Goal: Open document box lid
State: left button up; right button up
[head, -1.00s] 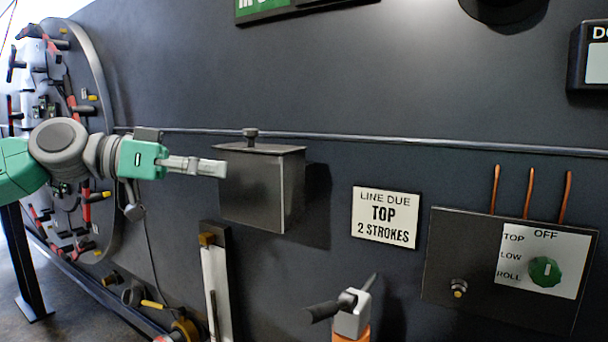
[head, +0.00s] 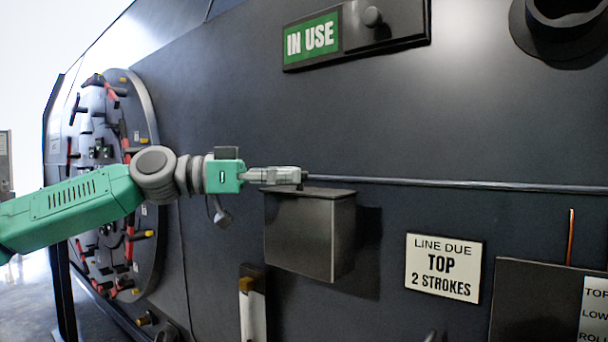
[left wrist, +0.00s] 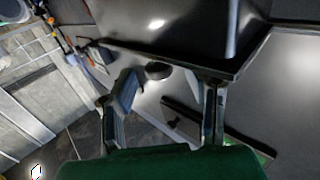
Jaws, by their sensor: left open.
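The document box (head: 305,235) is a dark metal box on the dark wall, in the middle of the head view. Its lid (head: 335,194) lies flat and closed on top. My left gripper (head: 296,177) is level with the lid's top, at the place of the lid knob, and hides the knob in the head view. My right gripper is not in view.
A rail (head: 450,184) runs along the wall behind the lid. A "LINE DUE TOP 2 STROKES" sign (head: 443,267) is to the right.

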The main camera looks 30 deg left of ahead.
aim_at(306, 175)
pick_arm(q)
jog(key=shift+w+f, duration=0.2)
jog(key=shift+w, duration=0.5)
jog(key=shift+w+d+r, duration=0.1)
jog(key=shift+d+r, duration=0.1)
jog(key=shift+d, duration=0.95)
jog(key=shift+d+r, duration=0.1)
jog(key=shift+d, duration=0.15)
jog(key=c, duration=0.4)
grip_shut()
jog(key=shift+w+a+f, duration=0.2)
jog(key=shift+w, duration=0.05)
jog(key=shift+r+p, duration=0.1)
jog(key=shift+p, duration=0.3)
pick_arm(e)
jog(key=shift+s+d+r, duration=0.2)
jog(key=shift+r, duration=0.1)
pick_arm(q)
jog(key=shift+g, duration=0.3)
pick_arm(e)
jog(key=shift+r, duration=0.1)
